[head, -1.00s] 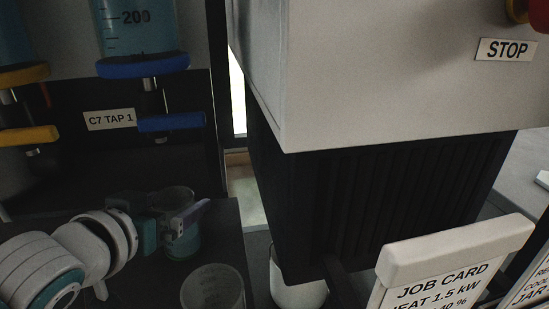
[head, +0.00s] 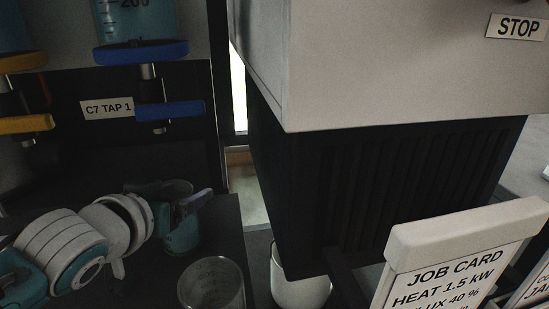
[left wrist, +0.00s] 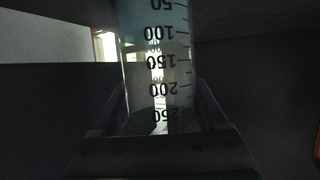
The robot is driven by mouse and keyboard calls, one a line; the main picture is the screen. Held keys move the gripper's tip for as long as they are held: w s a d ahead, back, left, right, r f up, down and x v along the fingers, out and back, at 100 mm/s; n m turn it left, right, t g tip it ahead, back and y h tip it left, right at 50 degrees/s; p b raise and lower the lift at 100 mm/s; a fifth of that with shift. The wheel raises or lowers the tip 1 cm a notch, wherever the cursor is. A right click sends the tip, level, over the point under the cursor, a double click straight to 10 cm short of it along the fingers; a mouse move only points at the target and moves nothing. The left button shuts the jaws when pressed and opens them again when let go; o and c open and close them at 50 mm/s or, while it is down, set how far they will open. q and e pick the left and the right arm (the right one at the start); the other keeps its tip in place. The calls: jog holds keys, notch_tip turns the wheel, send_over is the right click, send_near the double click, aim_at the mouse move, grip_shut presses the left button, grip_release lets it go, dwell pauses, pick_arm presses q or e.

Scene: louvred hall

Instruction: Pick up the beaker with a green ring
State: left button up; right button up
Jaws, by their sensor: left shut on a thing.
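A beaker (head: 181,237) with a blue-green band or filling low on its side stands at the right end of the dark bench. My left gripper (head: 178,205) is around its upper part and shut on it. In the left wrist view the clear graduated wall of the held beaker (left wrist: 155,75) fills the space between the fingers (left wrist: 160,118), its numbers upside down. The beaker looks upright and still low at the bench; I cannot tell whether its base touches. My fingers hide part of its side. My right gripper is not in view.
A clear graduated beaker (head: 212,287) stands close in front of the held one. A white cup (head: 299,288) is beside a big dark ribbed housing (head: 390,190). A job card (head: 455,255) stands front right. Blue tap 1 (head: 170,110) hangs above the bench.

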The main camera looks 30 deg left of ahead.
pick_arm(q)
jog(key=c, duration=0.4)
jog(key=shift+c, duration=0.2)
